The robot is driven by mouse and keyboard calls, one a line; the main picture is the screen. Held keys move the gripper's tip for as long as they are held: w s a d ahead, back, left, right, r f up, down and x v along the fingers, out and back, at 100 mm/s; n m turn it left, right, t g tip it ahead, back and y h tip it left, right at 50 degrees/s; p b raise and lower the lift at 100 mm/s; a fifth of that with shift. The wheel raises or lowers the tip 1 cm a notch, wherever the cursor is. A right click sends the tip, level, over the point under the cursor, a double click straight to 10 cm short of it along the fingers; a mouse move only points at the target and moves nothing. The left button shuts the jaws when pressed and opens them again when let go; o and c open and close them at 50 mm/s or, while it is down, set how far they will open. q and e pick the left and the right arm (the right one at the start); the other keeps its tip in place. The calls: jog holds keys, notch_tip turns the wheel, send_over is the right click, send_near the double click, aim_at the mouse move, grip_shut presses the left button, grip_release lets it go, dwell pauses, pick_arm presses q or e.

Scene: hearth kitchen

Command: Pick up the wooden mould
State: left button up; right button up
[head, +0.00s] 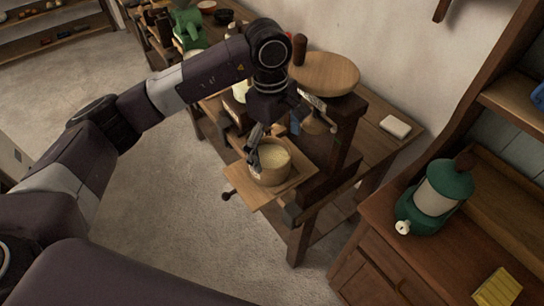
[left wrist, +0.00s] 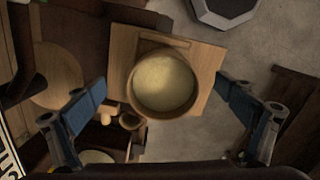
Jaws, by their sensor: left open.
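The wooden mould (head: 271,179) is a round tub with pale, creamy contents. It stands upright on a square wooden board (head: 247,191) at the front of a wooden press. In the left wrist view the mould (left wrist: 163,112) is in the middle, on the board (left wrist: 119,52). My left gripper (head: 262,153) is open, pointing down at the mould, one finger showing at its left side. In the left wrist view my left gripper (left wrist: 160,90) has its fingers apart on either side of the mould, with gaps between. My right gripper is in neither view.
The wooden press with a round top (head: 327,72) stands close behind the mould. A white block (head: 395,127) lies on the bench to the right. A green lantern-like object (head: 438,195) and a yellow block (head: 496,287) are on the cabinet. Floor is open at left.

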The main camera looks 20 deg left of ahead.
aim_at(270, 161)
pick_arm(q)
jog(key=shift+w+a+y, duration=0.2)
jog(key=shift+a+y, duration=0.05)
jog(key=shift+a, duration=0.35)
jog(key=shift+w+a+y, duration=0.15)
jog(key=shift+a+y, duration=0.1)
jog(key=shift+a, duration=0.35)
jog(key=f+p, duration=0.3)
jog(key=f, duration=0.3)
jog(key=shift+d+f+p, duration=0.15)
jog(key=shift+d+p, duration=0.05)
jog(key=shift+p, duration=0.2)
jog(key=shift+f, duration=0.45)
jog(key=shift+c, duration=0.3)
jog(key=c, duration=1.5)
jog(key=shift+r, duration=0.1)
jog(key=shift+c, duration=1)
